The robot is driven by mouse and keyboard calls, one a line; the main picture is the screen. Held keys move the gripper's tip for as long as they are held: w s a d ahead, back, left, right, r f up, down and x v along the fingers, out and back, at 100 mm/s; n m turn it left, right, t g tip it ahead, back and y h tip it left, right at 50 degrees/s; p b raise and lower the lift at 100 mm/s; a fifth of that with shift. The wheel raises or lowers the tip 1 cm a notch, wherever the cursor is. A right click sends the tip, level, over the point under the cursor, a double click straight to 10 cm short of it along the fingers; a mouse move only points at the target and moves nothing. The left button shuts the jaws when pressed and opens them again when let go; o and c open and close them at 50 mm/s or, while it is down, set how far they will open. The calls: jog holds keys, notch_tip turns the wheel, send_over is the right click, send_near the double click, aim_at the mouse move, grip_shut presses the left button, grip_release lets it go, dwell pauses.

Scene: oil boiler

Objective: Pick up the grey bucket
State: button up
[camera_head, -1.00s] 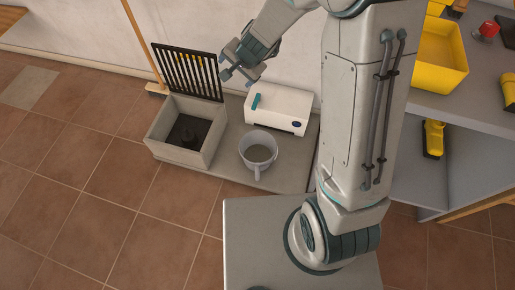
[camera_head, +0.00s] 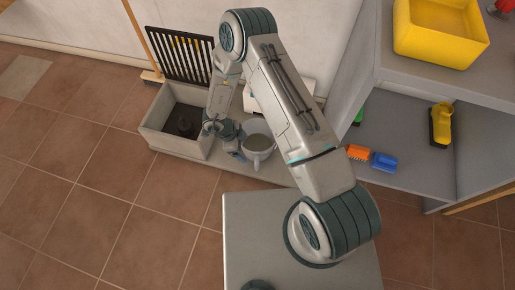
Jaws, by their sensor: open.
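The grey bucket (camera_head: 259,146) stands upright on a low grey slab, right of a square grey basin. Its open top and front handle show, and its left side is partly hidden by my gripper. My gripper (camera_head: 236,155) is low down at the bucket's left side, pointing downward, with its jaws open. I cannot tell whether a finger touches the bucket.
The square basin (camera_head: 151,135) with a dark object inside stands close on the left, a black rack (camera_head: 178,56) behind it. A white box behind the bucket is mostly hidden by my arm. A shelf unit on the right holds a yellow bin (camera_head: 440,35) and brushes (camera_head: 384,162).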

aim_at(256, 157)
jog(key=b+x, duration=0.2)
jog(key=x, duration=0.4)
jog(key=b+x, duration=0.3)
jog(key=x, duration=0.4)
jog(key=shift+w+a+f, duration=0.1)
jog(key=shift+w, duration=0.1)
jog(key=c, duration=1.7)
jog(key=shift+o, duration=0.2)
